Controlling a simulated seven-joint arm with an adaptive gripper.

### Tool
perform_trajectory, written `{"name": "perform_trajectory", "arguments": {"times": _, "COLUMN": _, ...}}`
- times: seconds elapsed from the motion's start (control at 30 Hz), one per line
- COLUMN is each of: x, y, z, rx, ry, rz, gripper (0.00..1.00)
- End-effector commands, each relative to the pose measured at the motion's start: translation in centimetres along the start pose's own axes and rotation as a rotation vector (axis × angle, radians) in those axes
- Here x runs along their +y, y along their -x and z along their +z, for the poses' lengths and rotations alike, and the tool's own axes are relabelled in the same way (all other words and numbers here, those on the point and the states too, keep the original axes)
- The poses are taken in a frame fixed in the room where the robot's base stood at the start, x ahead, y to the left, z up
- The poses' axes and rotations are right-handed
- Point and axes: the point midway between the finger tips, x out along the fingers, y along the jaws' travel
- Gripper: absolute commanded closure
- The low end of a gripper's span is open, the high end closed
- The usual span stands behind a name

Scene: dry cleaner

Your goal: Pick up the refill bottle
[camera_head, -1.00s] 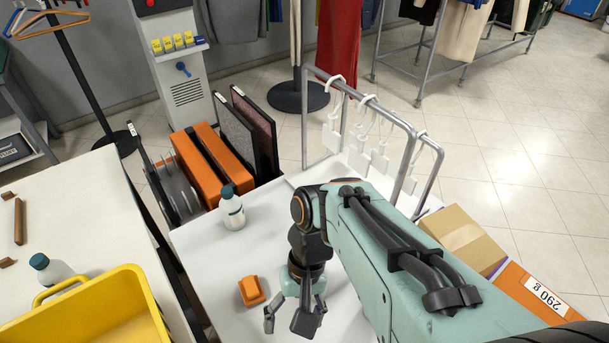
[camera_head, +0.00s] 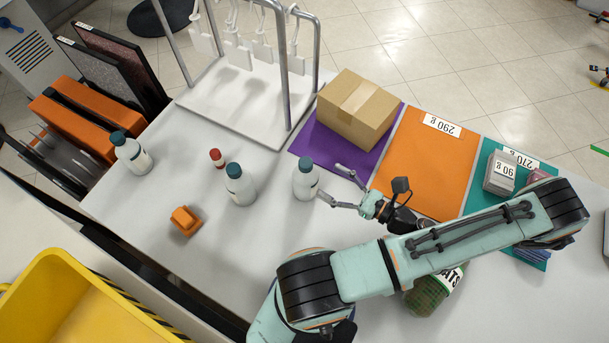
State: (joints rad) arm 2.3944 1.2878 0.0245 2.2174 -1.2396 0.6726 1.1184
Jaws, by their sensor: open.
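Three similar white bottles with teal caps stand upright on the white table; which one is the refill bottle I cannot tell. One bottle (camera_head: 306,181) is near the table's middle, one (camera_head: 240,188) is to its left, and one (camera_head: 133,156) is at the far left. My gripper (camera_head: 328,182) is low over the table, just right of the nearest bottle. Its fingers are spread and point left towards that bottle, with nothing held. The fingertips are very close to the bottle; whether they touch it I cannot tell.
A small red-capped bottle (camera_head: 217,158) and an orange object (camera_head: 185,220) lie to the left. Behind are a hanger rack (camera_head: 237,120) and a cardboard box (camera_head: 357,110) on a purple mat (camera_head: 315,148). A green jar (camera_head: 428,298) is partly under my arm. A yellow bin (camera_head: 75,305) is at lower left.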

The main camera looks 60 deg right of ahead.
Motion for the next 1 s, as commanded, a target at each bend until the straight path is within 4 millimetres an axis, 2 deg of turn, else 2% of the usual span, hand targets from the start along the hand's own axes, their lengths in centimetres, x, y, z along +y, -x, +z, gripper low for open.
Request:
{"name": "perform_trajectory", "arguments": {"times": 0.4, "x": 0.0, "y": -5.7, "z": -0.1, "rx": -0.002, "ry": -0.011, "rz": -0.004, "gripper": 0.38}}
{"name": "perform_trajectory", "arguments": {"times": 0.53, "x": 0.0, "y": -6.5, "z": -0.1, "rx": 0.001, "ry": -0.012, "rz": -0.005, "gripper": 0.38}}
{"name": "perform_trajectory", "arguments": {"times": 0.77, "x": 0.0, "y": -6.6, "z": -0.1, "rx": 0.001, "ry": -0.011, "rz": -0.005, "gripper": 0.38}}
{"name": "perform_trajectory", "arguments": {"times": 0.93, "x": 0.0, "y": -6.6, "z": -0.1, "rx": 0.001, "ry": -0.01, "rz": -0.005, "gripper": 0.91}}
{"name": "perform_trajectory", "arguments": {"times": 0.97, "x": 0.0, "y": -6.6, "z": -0.1, "rx": 0.001, "ry": -0.01, "rz": -0.005, "gripper": 1.0}}
{"name": "perform_trajectory", "arguments": {"times": 1.0, "x": 0.0, "y": -6.6, "z": -0.1, "rx": 0.002, "ry": -0.01, "rz": -0.005, "gripper": 1.0}}
